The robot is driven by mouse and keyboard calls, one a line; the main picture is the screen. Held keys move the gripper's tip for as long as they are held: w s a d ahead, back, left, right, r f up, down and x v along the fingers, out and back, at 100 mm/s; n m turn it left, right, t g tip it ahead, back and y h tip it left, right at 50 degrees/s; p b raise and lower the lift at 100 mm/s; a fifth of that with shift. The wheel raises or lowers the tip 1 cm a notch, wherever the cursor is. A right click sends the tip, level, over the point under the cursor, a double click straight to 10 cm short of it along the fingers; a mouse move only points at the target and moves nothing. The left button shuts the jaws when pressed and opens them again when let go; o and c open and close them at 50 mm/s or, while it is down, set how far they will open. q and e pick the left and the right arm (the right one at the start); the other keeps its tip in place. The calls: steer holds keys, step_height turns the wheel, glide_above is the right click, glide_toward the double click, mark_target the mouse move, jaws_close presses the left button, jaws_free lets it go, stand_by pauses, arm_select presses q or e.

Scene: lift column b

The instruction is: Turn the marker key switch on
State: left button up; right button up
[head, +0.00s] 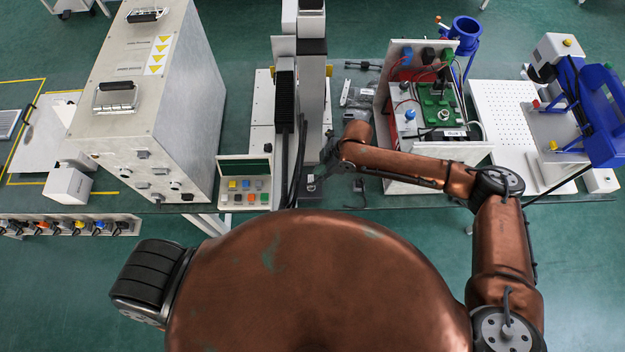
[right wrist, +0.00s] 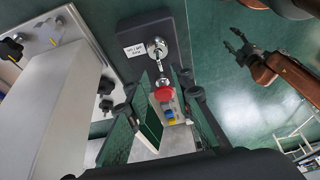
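The marker key switch (right wrist: 157,48) is a round metal lock with a key in it, on a dark box with a small white label (right wrist: 135,50). In the right wrist view it lies just beyond my right gripper (right wrist: 163,78), whose two fingers stand apart on either side of the key's line. No firm contact shows. In the head view my right gripper (head: 322,175) points down at the table's front edge, by a small dark box (head: 311,186); the arm partly hides the spot. My left gripper (right wrist: 240,45) shows small in the right wrist view, fingers seemingly apart.
A button panel (head: 245,187) stands left of the right gripper; its red button (right wrist: 164,94) shows between the fingers. A tall lift column (head: 312,80) rises behind. A big grey cabinet (head: 135,110) stands left, an open circuit box (head: 400,60) right.

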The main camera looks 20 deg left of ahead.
mark_target(311, 184)
steer(key=shift+x, duration=2.6)
steer(key=shift+c, duration=0.5)
jaws_close()
